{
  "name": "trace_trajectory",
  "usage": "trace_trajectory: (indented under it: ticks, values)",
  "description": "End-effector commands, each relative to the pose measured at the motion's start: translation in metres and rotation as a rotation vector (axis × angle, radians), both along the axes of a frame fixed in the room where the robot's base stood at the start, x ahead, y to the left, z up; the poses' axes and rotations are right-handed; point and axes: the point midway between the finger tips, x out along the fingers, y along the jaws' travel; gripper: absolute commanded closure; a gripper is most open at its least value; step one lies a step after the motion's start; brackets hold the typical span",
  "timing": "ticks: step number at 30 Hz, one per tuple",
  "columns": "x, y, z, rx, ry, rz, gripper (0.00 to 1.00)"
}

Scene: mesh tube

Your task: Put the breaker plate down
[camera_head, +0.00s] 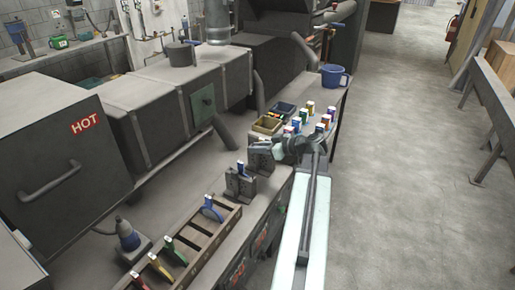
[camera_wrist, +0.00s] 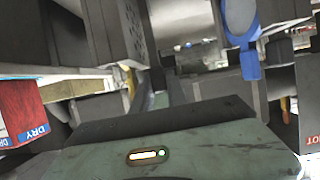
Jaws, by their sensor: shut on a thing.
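My gripper (camera_head: 264,152) is over the bench beside a dark grey stand (camera_head: 240,184). Its jaws are shut on the breaker plate, but I cannot clearly make out the held plate in either view. The stand has a small blue and white piece showing at its top. In the wrist view, my gripper's greenish body fills the bottom. A blue ring-like piece with a tab (camera_wrist: 249,65) shows at upper right there; I cannot tell whether it is in the rack or the stand.
A long rack (camera_head: 222,237) with several coloured-handled pieces lies at the near bench edge. The HOT oven (camera_head: 60,150) is at left.

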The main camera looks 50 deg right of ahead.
Motion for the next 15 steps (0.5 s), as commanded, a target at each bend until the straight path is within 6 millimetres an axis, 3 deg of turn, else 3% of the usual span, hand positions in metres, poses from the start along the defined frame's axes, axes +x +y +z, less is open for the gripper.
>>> trace_trajectory:
  ticks: [3,4,6,15]
  values:
    - [0.0005,0.0002,-0.0024,0.001,-0.003,0.0,1.0]
    - [0.0002,0.0003,-0.0033,0.0,0.0,0.0,0.79]
    - [0.0003,0.0003,-0.0022,0.0,0.0,0.001,0.6]
    - [0.0005,0.0006,-0.0013,0.0,0.0,0.001,0.6]
